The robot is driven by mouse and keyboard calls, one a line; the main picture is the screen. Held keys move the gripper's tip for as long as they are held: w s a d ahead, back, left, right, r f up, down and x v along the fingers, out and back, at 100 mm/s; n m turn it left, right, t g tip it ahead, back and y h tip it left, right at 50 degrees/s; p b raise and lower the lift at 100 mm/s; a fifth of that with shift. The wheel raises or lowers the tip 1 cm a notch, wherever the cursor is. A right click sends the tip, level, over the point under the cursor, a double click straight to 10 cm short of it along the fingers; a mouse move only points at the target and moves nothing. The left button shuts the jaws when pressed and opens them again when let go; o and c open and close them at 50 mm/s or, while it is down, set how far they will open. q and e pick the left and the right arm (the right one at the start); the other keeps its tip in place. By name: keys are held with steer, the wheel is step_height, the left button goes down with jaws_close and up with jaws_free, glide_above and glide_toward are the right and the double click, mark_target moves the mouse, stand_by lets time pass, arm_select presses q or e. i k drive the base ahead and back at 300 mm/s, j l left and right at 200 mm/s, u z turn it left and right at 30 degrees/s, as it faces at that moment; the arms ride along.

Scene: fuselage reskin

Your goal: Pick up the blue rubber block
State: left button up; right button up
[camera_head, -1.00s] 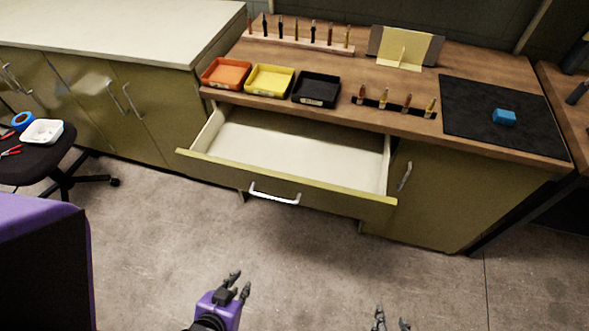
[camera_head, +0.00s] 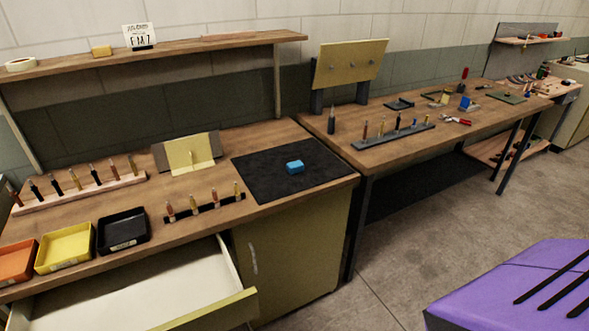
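The blue rubber block (camera_head: 295,167) lies on the black mat (camera_head: 262,185) at the right end of the near wooden workbench. It stands clear of the other things on the bench, and nothing touches it but the mat. Neither of my grippers shows in the head view now.
An open drawer (camera_head: 130,295) juts out below the bench front. Orange, yellow and black trays (camera_head: 123,231), a small rack of tools (camera_head: 205,207) and a yellow panel stand (camera_head: 192,154) are left of the mat. A second bench (camera_head: 400,152) stands right.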

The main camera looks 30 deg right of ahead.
mark_target(296, 167)
steer(key=u, duration=3.2)
steer(key=z, duration=4.15)
steer(key=i+z, duration=0.3)
steer(key=i+j+z, duration=0.15)
steer(key=z, duration=0.2)
